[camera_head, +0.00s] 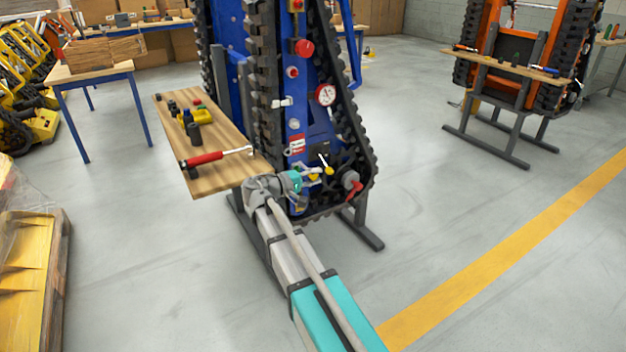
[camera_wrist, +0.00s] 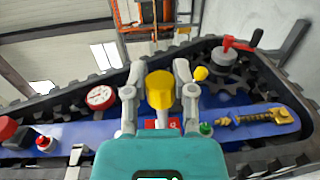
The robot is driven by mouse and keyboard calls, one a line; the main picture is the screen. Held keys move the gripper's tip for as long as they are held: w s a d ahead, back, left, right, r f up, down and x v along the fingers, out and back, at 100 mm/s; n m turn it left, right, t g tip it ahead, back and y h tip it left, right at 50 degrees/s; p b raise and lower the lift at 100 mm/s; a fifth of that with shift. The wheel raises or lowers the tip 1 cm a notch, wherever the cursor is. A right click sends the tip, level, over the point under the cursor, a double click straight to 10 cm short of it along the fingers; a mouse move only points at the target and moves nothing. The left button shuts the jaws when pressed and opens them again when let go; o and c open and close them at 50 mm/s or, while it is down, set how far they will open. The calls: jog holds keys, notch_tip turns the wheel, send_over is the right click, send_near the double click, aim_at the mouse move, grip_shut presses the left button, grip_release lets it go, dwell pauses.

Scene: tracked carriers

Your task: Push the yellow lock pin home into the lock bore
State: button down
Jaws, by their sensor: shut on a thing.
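My gripper (camera_wrist: 160,92) is shut on the yellow lock pin (camera_wrist: 160,88), with one finger on each side of its thick yellow head. In the head view my gripper (camera_head: 311,174) is close to the lower part of the blue tracked carrier (camera_head: 318,133), and the pin's yellow head (camera_head: 314,177) shows small between the fingers. The head hides the pin's shaft and the lock bore, so I cannot tell how deep the pin sits. A smaller yellow knob (camera_wrist: 200,73) is just beyond the right finger in the wrist view.
A red-handled crank (camera_wrist: 232,46), a pressure gauge (camera_wrist: 101,97), a green button (camera_wrist: 206,129) and a brass threaded part (camera_wrist: 258,117) surround the gripper. Black track links border the panel. A wooden shelf (camera_head: 228,170) with a red-handled tool (camera_head: 205,159) stands at left.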

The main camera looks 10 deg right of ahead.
aim_at(303, 167)
jog(key=shift+w, duration=0.25)
jog(key=shift+w+a, duration=0.3)
jog(key=shift+w, duration=0.55)
jog(key=shift+w+a, duration=0.25)
jog(key=shift+w, duration=0.6)
jog(key=shift+w+a, duration=0.3)
jog(key=shift+w, duration=0.55)
dwell(0.6)
jog(key=w+a, duration=0.2)
jog(key=w, duration=0.5)
jog(key=shift+w+a, duration=0.25)
jog(key=shift+w, duration=0.05)
dwell(3.6)
